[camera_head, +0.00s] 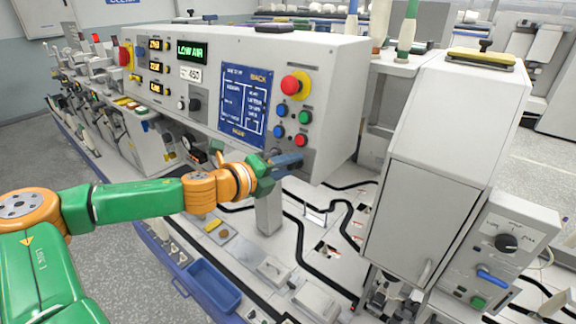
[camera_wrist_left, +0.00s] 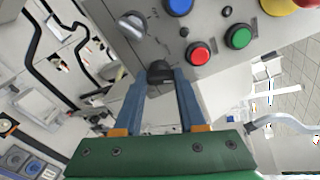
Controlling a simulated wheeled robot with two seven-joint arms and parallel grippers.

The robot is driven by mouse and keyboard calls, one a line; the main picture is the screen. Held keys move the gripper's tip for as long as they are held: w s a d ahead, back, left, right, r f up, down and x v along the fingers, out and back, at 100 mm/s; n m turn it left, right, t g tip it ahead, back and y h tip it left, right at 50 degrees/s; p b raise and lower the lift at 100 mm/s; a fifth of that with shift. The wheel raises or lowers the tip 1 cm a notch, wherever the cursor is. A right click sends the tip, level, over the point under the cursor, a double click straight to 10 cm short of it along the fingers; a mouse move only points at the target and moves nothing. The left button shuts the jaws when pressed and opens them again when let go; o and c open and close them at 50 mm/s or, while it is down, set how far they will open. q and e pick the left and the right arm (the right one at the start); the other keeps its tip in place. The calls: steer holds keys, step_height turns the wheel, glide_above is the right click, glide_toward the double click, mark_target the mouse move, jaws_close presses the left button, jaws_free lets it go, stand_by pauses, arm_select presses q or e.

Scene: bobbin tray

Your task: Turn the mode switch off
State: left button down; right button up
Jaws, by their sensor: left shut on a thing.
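My left gripper (camera_head: 290,163) is at the lower right of the grey control panel, below its coloured buttons. In the left wrist view its two blue fingers (camera_wrist_left: 164,82) are shut on a small black knob (camera_wrist_left: 160,71) that stands out from the panel. This knob looks like the mode switch, but I can read no label for it. Which way it points cannot be told, as the fingers cover its sides. In the head view the fingers and hand hide the knob. My right gripper is not in view.
Near the held knob are a silver knob (camera_wrist_left: 132,24), a red button (camera_wrist_left: 199,53) and a green button (camera_wrist_left: 239,36). A red emergency stop (camera_head: 294,84) sits above. A tall grey cabinet (camera_head: 425,165) stands to the right, with an open gap between it and the panel.

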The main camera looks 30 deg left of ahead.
arm_select(q)
steer(key=shift+n, duration=2)
steer(key=shift+c, duration=2.4)
jaws_free()
